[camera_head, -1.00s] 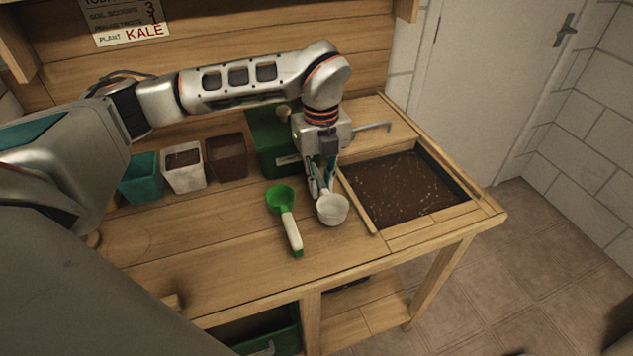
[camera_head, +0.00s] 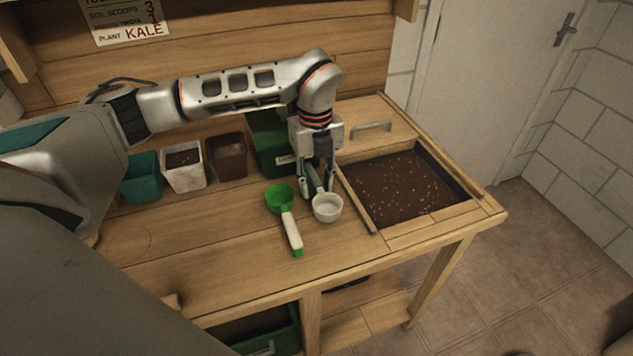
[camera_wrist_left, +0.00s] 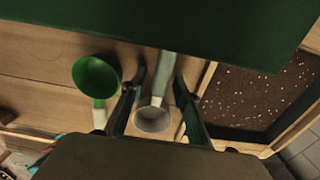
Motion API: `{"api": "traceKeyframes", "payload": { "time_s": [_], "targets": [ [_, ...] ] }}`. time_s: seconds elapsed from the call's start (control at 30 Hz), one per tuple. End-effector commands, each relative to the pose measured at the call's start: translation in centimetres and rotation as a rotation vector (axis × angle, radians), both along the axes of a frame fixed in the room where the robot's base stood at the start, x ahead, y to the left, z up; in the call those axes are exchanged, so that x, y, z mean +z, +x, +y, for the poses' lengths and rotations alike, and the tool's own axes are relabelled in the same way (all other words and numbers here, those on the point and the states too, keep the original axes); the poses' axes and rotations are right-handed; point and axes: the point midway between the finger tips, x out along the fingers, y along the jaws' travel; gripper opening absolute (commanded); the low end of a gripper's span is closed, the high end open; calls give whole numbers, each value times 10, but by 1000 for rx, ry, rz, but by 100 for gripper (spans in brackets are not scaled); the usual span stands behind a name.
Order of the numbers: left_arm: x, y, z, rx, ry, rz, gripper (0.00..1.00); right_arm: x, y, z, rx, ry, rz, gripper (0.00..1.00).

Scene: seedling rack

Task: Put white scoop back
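The white scoop (camera_head: 327,208) rests on the wooden bench, right of the green scoop (camera_head: 281,198) and left of the soil bin. Its cup faces the front of the bench and its handle runs back between the fingers of my left gripper (camera_head: 317,186). In the left wrist view the white scoop (camera_wrist_left: 153,118) lies between two spread fingers, with a gap on each side. My left gripper is open, low over the handle. The green scoop also shows there (camera_wrist_left: 96,76). My right gripper is not in view.
The soil bin (camera_head: 375,225) is sunk in the bench at right. A green box (camera_head: 268,148) stands just behind my left gripper, and fills the top of the wrist view. Teal, white and brown pots (camera_head: 228,158) stand at back left. The front left bench is clear.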

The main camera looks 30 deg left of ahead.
Motion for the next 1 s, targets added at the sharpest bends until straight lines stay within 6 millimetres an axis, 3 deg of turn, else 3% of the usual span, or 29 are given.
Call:
{"api": "traceKeyframes", "payload": {
  "time_s": [0.27, 0.7, 1.0],
  "targets": [
    [15, 1, 0, 0, 0, -3, 31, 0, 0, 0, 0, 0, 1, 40],
    [100, 2, 2, 0, 0, -4, 31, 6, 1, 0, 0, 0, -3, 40],
    [123, 2, 2, -1, 1, -1, 31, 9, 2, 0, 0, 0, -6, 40]
  ]
}}
